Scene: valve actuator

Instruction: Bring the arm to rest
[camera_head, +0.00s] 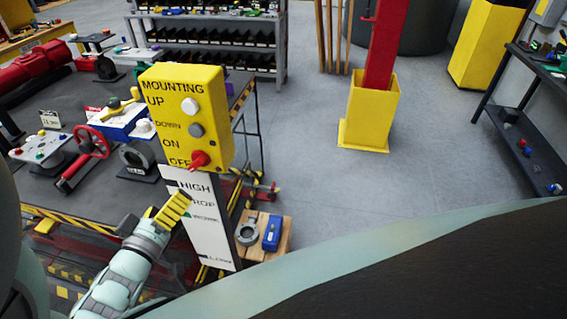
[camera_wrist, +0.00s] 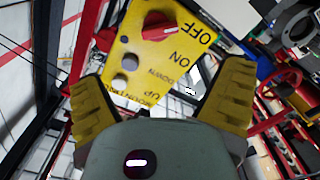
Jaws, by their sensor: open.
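My gripper (camera_head: 172,212) is in the lower left of the head view, in front of the white label panel below the yellow control box (camera_head: 187,115). In the wrist view my gripper (camera_wrist: 165,100) has its two yellow fingers spread wide, with nothing between them. The box carries a red switch (camera_head: 199,160) beside the words ON and OFF, a white button (camera_head: 190,105) and a grey button (camera_head: 195,130). In the wrist view the box lies beyond the fingers, with the red switch (camera_wrist: 160,25) near the top. I cannot tell the exact gap between fingers and box.
A grey workbench (camera_head: 50,185) with a red valve wheel (camera_head: 92,142) and several parts stands left of the box. A red post in a yellow base (camera_head: 368,112) stands to the right. A wooden board (camera_head: 283,241) lies low beside the panel. The floor (camera_head: 300,150) between is clear.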

